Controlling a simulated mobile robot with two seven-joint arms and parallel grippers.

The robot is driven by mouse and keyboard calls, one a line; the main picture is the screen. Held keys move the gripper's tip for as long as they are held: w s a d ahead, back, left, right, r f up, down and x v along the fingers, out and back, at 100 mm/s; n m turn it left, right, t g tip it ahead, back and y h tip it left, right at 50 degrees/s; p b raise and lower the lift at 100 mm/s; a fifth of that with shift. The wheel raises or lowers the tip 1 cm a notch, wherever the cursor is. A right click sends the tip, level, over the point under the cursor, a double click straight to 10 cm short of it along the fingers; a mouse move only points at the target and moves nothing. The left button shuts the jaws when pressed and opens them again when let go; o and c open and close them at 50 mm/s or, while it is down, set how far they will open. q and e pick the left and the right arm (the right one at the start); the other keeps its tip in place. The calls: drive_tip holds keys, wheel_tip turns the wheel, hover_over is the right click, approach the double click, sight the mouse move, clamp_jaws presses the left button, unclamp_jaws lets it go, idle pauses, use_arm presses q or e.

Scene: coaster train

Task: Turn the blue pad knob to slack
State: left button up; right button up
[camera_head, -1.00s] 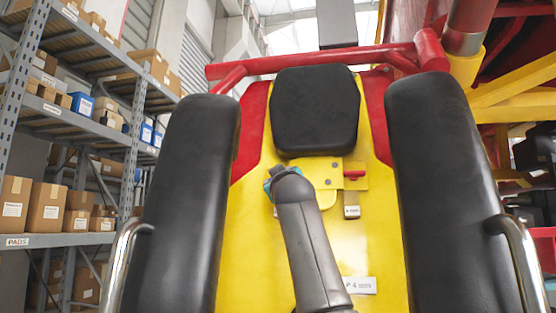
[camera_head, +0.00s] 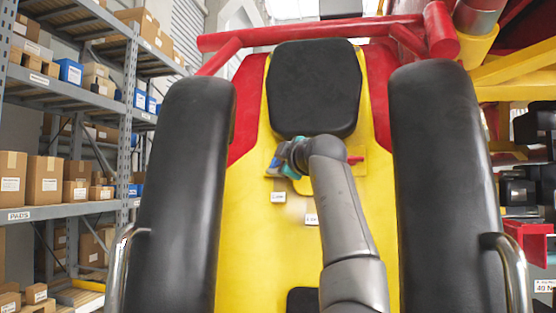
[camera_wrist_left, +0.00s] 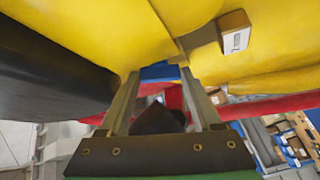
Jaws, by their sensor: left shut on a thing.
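The blue pad knob (camera_head: 273,163) shows at the left end of the yellow plate under the black headrest pad. Its blue face also shows between the fingertips in the left wrist view (camera_wrist_left: 159,72). My left gripper (camera_head: 281,161) is at the plate and shut on the blue knob; its arm and wrist hide much of the plate. In the wrist view its two fingers (camera_wrist_left: 158,80) lie on either side of the knob. The knob's pointing and any setting marks cannot be read. My right gripper is not in view.
A red knob (camera_head: 355,160) shows right of my wrist. A small white tag (camera_head: 278,197) hangs below the plate. Large black shoulder pads (camera_head: 180,190) (camera_head: 447,180) flank the yellow seat back. The black headrest (camera_head: 316,88) is just above. Shelves with boxes stand left.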

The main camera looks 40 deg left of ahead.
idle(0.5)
use_arm(q)
drive_tip(key=o, duration=1.1)
drive_tip(key=shift+s+d+f+b, duration=0.1)
drive_tip(key=shift+s+d+b, duration=0.2)
drive_tip(key=shift+d, duration=0.2)
drive_tip(key=b+v, duration=0.3)
drive_tip(key=v, duration=0.8)
drive_tip(key=shift+b, duration=0.35)
drive_tip(key=shift+w, duration=0.15)
